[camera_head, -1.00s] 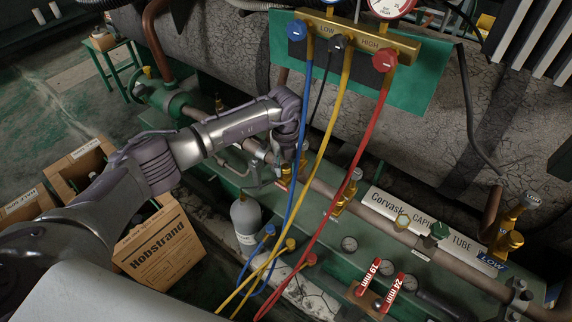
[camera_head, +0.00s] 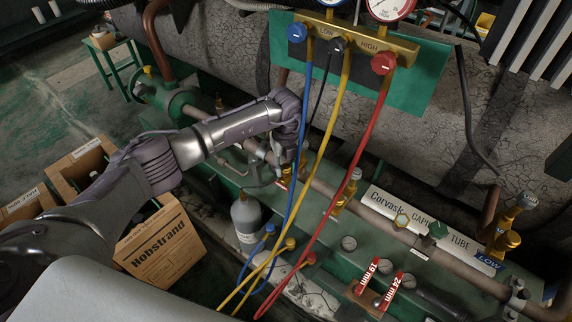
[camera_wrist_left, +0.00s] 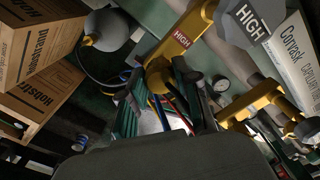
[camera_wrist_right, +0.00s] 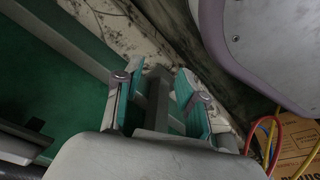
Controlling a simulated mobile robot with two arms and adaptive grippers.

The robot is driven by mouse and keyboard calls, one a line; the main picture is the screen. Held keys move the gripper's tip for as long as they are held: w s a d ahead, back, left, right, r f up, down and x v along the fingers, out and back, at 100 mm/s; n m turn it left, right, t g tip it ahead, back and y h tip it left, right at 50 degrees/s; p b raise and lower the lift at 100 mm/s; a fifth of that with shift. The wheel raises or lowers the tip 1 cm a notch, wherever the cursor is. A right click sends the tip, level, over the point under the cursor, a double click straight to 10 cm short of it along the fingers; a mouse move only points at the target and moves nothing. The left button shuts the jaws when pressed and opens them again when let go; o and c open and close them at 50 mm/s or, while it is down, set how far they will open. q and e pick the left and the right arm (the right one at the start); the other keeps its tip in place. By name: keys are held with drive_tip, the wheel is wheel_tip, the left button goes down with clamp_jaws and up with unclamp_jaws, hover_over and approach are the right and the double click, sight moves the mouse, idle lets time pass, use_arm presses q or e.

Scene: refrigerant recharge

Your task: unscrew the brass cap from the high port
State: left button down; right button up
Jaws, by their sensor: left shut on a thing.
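The high port is a brass valve with a red HIGH label (camera_wrist_left: 182,40) in the left wrist view. Its round brass cap (camera_wrist_left: 157,78) sits between the fingertips of my left gripper (camera_wrist_left: 160,88), which is shut on it. In the head view my left gripper (camera_head: 281,168) reaches down to the brass fitting on the pipe, and its fingers partly hide the cap. Whether the cap's thread is loose cannot be seen. My right gripper (camera_wrist_right: 158,98) is open and empty in the right wrist view, and I cannot make it out in the head view.
Blue, yellow and red hoses (camera_head: 318,170) hang from the gauge manifold (camera_head: 358,42), close beside my left gripper. A grey cylinder (camera_head: 246,222) stands below it. Another brass valve (camera_head: 346,192) and the LOW valve (camera_head: 506,240) lie to the right. A Hobstrand box (camera_head: 160,245) stands left.

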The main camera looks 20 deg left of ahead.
use_arm(q)
drive_tip(key=shift+n, duration=0.4)
drive_tip(key=shift+n+p, duration=0.4)
drive_tip(key=shift+p, duration=0.1)
drive_tip(key=shift+r, duration=0.2)
drive_tip(key=shift+r+p, duration=0.25)
drive_tip(key=shift+p, duration=0.05)
drive_tip(key=shift+r+p, duration=0.4)
drive_tip(key=shift+r, duration=0.05)
use_arm(e)
drive_tip(key=s+f, duration=0.4)
drive_tip(key=shift+s+f, duration=0.2)
drive_tip(key=shift+s, duration=0.1)
